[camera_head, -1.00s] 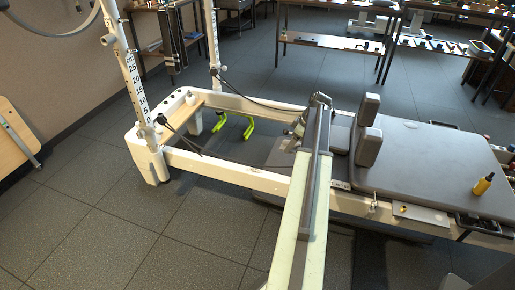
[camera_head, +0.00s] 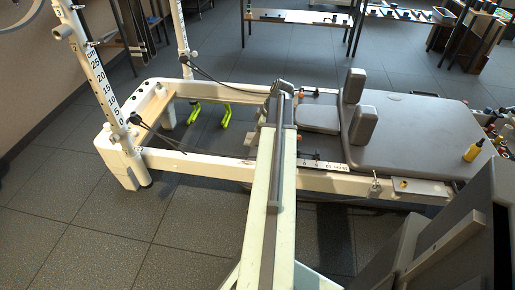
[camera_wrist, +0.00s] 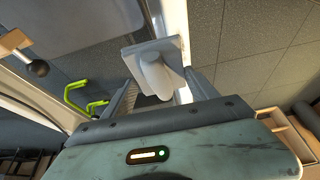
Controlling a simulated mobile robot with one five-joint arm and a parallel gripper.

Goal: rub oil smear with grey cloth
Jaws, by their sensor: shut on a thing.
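My gripper (camera_wrist: 162,78) shows in the wrist view, its two dark fingers closed on a light grey item with a flat square part and a rounded lobe, which looks like the grey cloth (camera_wrist: 148,52). The item is held clear of the floor. In the head view my arm reaches over the near rail of the reformer, and its far end hides the fingers and the held item. I cannot make out an oil smear for certain. A faint pale mark (camera_head: 395,98) lies on the grey carriage pad (camera_head: 420,130).
The white reformer frame (camera_head: 215,166) has measured uprights (camera_head: 97,75) at left. A yellow bottle (camera_head: 473,151) stands at the pad's right end. Dark furniture (camera_head: 465,240) fills the lower right. Floor at lower left is free.

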